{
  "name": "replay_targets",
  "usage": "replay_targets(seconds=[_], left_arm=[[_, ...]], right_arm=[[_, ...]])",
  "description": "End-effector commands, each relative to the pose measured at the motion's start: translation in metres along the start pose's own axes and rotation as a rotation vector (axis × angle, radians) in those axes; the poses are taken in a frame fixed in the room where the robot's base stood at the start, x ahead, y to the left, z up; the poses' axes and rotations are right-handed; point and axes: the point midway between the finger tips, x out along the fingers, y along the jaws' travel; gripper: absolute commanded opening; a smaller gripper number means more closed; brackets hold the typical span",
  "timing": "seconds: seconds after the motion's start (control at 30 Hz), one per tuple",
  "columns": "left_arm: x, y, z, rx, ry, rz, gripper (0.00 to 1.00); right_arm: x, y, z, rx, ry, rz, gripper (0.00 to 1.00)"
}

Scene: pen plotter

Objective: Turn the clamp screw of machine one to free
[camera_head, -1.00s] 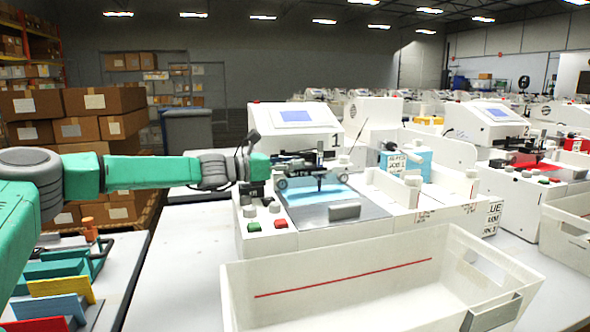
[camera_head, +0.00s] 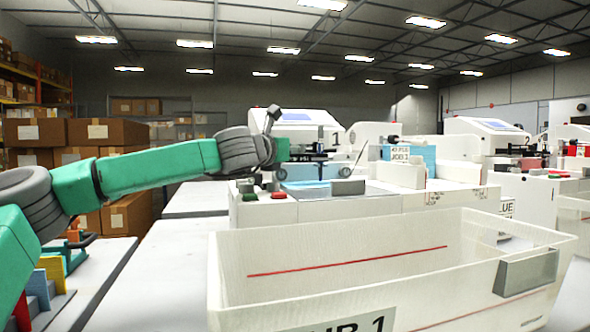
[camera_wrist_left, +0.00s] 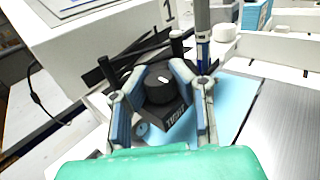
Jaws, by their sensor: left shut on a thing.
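Machine one (camera_head: 305,127) is the white plotter marked "1", with a blue sheet (camera_wrist_left: 243,95) on its bed. Its clamp screw is a black knob with a white mark (camera_wrist_left: 158,90) on a dark block with lettering, beside the pen (camera_wrist_left: 203,30). In the left wrist view, my left gripper (camera_wrist_left: 164,76) is shut on the knob, one finger on each side. In the head view, the green end of my left arm hides most of that gripper and the knob. My right gripper is in neither view.
A white bin with a red line (camera_head: 345,285) stands in front of machine one. A blue box labelled "JOB 1" (camera_head: 408,158) stands behind the bed. A second plotter (camera_head: 485,130) is to the right. Bare table (camera_head: 165,270) shows left of the bin.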

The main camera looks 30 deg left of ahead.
Motion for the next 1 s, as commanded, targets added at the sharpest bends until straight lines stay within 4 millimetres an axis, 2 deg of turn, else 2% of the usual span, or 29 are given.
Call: replay_targets(seconds=[0.03, 0.4, 1.0], left_arm=[[0.0001, -0.001, -0.0022, 0.002, -0.002, 0.045, 0.0], [0.0007, -0.0012, 0.0016, 0.003, -0.002, 0.399, 0.0], [0.0007, -0.0005, 0.0019, 0.002, -0.002, 0.909, 0.0]], right_arm=[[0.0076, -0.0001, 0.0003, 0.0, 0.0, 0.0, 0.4], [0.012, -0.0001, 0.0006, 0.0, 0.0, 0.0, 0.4], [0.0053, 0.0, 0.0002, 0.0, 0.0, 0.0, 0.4]])
